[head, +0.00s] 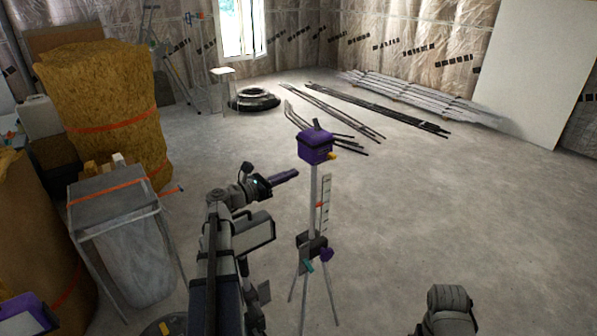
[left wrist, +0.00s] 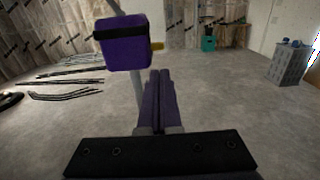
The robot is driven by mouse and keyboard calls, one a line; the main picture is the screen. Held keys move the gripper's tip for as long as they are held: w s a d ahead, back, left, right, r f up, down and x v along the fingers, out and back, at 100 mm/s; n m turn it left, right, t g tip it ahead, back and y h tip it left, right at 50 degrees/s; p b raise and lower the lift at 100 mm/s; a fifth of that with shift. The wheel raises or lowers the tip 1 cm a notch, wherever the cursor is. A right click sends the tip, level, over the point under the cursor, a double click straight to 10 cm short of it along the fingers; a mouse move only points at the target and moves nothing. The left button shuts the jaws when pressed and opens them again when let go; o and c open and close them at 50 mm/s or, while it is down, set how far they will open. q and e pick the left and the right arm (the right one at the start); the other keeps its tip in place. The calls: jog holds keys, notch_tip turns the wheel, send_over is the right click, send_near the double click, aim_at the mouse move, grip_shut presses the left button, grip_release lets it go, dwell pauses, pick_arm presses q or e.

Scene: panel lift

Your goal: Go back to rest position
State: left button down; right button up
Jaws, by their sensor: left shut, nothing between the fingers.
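My left gripper (head: 285,177) is shut and empty, with its purple fingers pressed together. It is raised above the floor, just left of a tripod stand (head: 313,200) with a purple box (head: 316,146) on top. In the left wrist view the shut fingers (left wrist: 159,98) point forward, and the purple box (left wrist: 122,42) shows ahead of them to the upper left. The gripper looks apart from the box. Part of my right arm (head: 449,308) shows at the bottom edge of the head view; its gripper is not in view.
A grey bin on legs (head: 113,195) and a tall yellow insulation stack (head: 105,105) stand to the left. Long bars (head: 375,107) and a black coil (head: 253,98) lie at the back. A white panel (head: 527,70) leans at the right wall. The floor at right is clear.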

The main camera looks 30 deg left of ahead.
pick_arm(q)
jog(key=shift+s+a, duration=0.15)
jog(key=shift+s, duration=0.15)
dwell(0.4)
jog(key=s+d+f+m+g, duration=0.2)
jog(key=d+f+m+g, duration=0.3)
jog(key=d, duration=0.5)
jog(key=s+d+f+m+g+h, duration=0.1)
jog(key=d+f+m+g, duration=0.2)
jog(key=d+f+m, duration=0.5)
jog(key=s+d+f+m+g, duration=0.15)
jog(key=d+m+g, duration=0.25)
jog(key=d, duration=0.8)
jog(key=s+d+f+m+g+y, duration=0.2)
jog(key=s+d+f+m+y, duration=0.1)
jog(key=s+m, duration=0.5)
jog(key=s+d+f+m+g+y, duration=0.2)
jog(key=s+d+f+m+y, duration=0.2)
jog(key=s+m, duration=0.4)
jog(key=shift+d+f+m+g+y, duration=0.15)
jog(key=shift+d+m+g+y, duration=0.4)
jog(key=shift+m+y, duration=0.6)
jog(key=shift+d, duration=0.1)
